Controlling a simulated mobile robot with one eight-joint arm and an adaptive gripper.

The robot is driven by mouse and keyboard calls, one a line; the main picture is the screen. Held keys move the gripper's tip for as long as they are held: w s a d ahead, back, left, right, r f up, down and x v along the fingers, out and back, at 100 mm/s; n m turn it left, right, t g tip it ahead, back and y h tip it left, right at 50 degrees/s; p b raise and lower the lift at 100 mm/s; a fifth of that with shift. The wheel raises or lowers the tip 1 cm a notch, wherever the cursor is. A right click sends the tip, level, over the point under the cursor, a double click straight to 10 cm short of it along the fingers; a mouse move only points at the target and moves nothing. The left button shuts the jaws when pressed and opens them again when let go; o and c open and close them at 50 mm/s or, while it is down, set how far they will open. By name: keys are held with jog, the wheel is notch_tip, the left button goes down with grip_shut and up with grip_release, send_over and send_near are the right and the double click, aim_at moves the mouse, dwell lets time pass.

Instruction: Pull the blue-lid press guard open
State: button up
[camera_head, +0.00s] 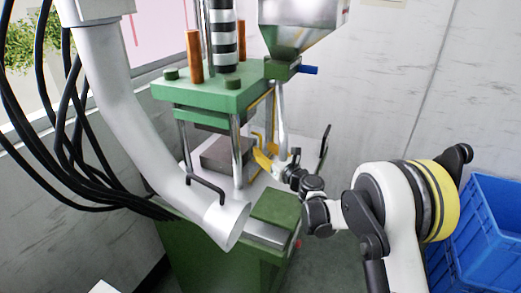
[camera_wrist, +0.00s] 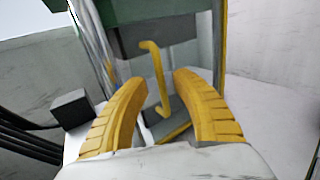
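The press (camera_head: 215,92) is green, with steel columns and a grey block inside. Its guard is a see-through panel with a yellow frame (camera_head: 272,108) on the press's right side. The guard's yellow bent handle (camera_wrist: 157,75) stands upright in the wrist view. I see no blue lid on the guard. My gripper (camera_head: 262,158) is close to the handle, low beside the guard. In the wrist view its two yellow ribbed fingers (camera_wrist: 162,78) are spread, with the handle showing in the gap between them. I cannot tell how far the handle is beyond the tips.
A hopper (camera_head: 300,22) with a blue lever (camera_head: 308,70) hangs above the guard. A white slanted duct (camera_head: 125,110) and black cables (camera_head: 50,130) are at left. Blue crates (camera_head: 490,215) stand at right. A green block (camera_head: 276,207) sits at the press's front.

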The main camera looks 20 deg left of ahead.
jog(key=shift+x, duration=1.1)
jog(key=shift+c, duration=0.2)
grip_shut()
jog(key=shift+w+d, duration=0.1)
jog(key=shift+d, duration=0.05)
